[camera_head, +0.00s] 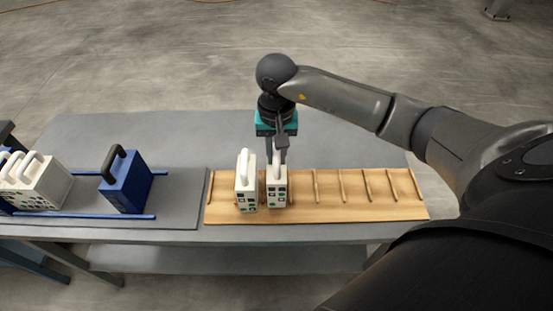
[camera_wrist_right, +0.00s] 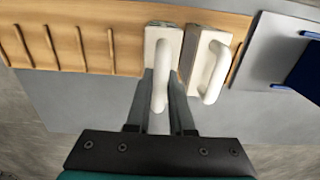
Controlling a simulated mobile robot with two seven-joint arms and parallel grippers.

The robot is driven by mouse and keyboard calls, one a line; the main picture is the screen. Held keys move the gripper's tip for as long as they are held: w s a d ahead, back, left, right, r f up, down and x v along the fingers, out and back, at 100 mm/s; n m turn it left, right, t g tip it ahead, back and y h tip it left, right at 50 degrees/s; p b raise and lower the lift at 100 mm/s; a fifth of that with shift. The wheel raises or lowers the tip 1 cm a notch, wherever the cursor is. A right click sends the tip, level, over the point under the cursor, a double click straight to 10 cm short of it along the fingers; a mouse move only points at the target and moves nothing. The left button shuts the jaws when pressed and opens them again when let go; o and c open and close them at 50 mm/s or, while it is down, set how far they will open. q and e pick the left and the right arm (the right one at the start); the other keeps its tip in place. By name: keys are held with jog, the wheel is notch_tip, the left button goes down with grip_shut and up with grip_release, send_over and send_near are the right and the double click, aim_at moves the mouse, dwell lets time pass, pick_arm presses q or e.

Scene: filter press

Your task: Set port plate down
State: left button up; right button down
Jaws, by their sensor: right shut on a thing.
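My right gripper (camera_head: 276,158) is shut on the handle of a white port plate (camera_head: 277,188), which stands upright at the wooden slotted rack (camera_head: 380,209). In the right wrist view the fingers (camera_wrist_right: 161,95) are on either side of this plate's white handle (camera_wrist_right: 160,80). I cannot tell whether the plate's bottom rests on the rack. A second white plate (camera_head: 246,192) stands upright just left of it in the rack; it also shows in the wrist view (camera_wrist_right: 205,60). My left gripper is out of view.
A blue block with a black handle (camera_head: 128,187) and several white plates (camera_head: 42,184) stand between blue rails (camera_head: 85,215) on a grey mat at the left. The rack's right part, with several wooden dividers, is empty. The grey table (camera_head: 190,130) is clear behind.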

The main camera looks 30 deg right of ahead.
jog(key=shift+f, duration=1.05)
jog(key=shift+f, duration=0.2)
jog(key=c, duration=0.8)
grip_release()
jog(key=shift+r, duration=0.1)
notch_tip(320, 180, up, 12)
jog(key=shift+r, duration=0.1)
